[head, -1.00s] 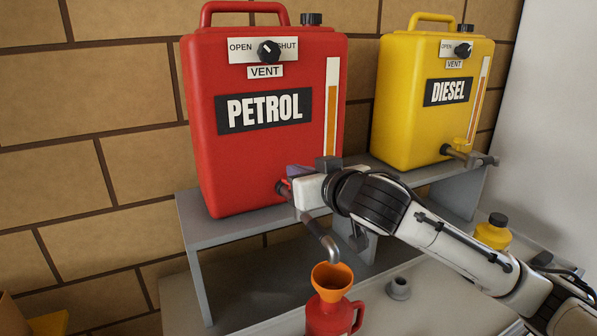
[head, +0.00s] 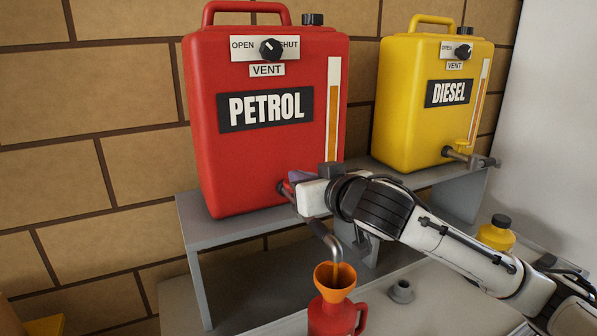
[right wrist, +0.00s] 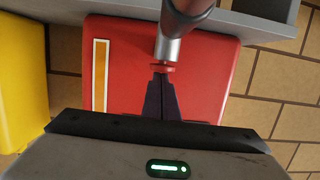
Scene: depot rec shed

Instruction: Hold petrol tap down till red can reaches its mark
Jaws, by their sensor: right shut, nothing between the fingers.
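The red petrol tank (head: 225,165) stands on a grey shelf. Its tap (head: 286,190) is low on its front, with a bent metal spout (head: 331,240). My right gripper (head: 297,177) is shut and empty, its fingertips at the tap. A thin amber stream (head: 337,268) runs from the spout into the orange funnel (head: 345,282). The funnel sits in the red can (head: 328,318), whose lower part is cut off. I cannot make out its mark or level. My left gripper is out of view.

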